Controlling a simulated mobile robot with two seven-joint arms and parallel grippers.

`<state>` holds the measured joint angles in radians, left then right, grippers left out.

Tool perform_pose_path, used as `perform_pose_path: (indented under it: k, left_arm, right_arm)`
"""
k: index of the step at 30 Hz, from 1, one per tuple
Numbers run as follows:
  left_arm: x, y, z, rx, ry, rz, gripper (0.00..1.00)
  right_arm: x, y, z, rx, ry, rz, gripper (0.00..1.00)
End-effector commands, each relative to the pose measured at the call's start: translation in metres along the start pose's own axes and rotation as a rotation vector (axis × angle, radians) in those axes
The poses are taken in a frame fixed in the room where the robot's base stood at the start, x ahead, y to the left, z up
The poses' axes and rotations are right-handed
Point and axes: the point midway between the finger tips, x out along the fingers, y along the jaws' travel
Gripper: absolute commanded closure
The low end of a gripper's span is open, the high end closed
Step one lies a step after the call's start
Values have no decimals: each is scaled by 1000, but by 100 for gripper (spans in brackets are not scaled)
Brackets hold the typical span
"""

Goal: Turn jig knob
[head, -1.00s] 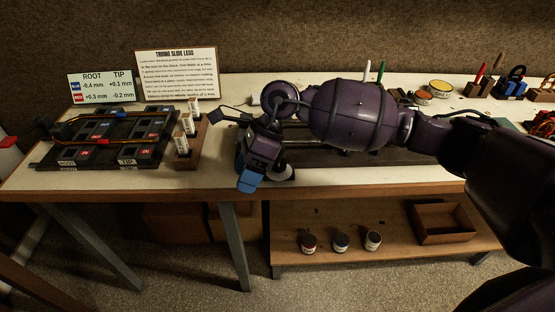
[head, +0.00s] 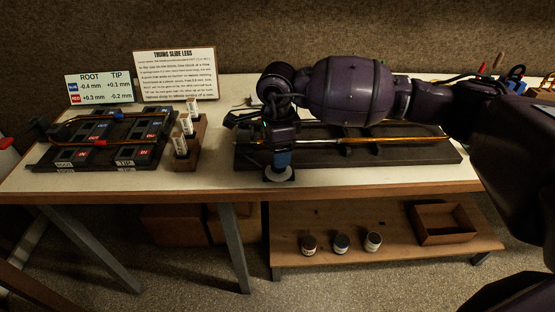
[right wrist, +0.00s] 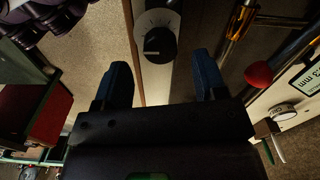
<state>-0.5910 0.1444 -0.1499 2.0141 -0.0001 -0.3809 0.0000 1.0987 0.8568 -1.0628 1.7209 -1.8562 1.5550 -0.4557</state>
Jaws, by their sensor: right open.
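The jig knob (right wrist: 158,42) is a black round knob with a pointer bar, set on a pale dial with tick marks. In the right wrist view it lies just beyond and between my two blue fingertips. My right gripper (right wrist: 163,66) is open and empty, with the fingers apart on either side of the knob's line and not around it. In the head view my right gripper (head: 281,164) points down over the pale dial (head: 279,175) at the jig's front left; it hides the knob itself. The jig (head: 400,156) is a dark base carrying brass and silver tubes. My left gripper is not in view.
A dark block board (head: 60,154) with colored labels and a wooden holder (head: 186,162) with white-labelled vials stand to the left. Two cards (head: 176,75) stand behind. Small tins (head: 341,243) and an open box (head: 443,222) sit on the lower shelf.

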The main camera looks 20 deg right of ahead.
Motion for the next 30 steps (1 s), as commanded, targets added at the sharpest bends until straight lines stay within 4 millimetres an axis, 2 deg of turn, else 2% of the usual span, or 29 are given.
perform_pose_path:
  k: [3, 9, 20, 27, 30]
  left_arm:
    - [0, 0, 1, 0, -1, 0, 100]
    - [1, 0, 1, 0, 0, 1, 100]
    - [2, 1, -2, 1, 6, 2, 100]
    - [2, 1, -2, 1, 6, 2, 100]
    - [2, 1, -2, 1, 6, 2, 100]
  right_arm:
    - [18, 0, 0, 2, -1, 3, 35]
    - [34, 0, 0, 1, -1, 2, 35]
    - [36, 0, 0, 0, -1, 0, 35]
    - [36, 0, 0, 1, -1, 0, 72]
    - [36, 0, 0, 1, -1, 0, 84]
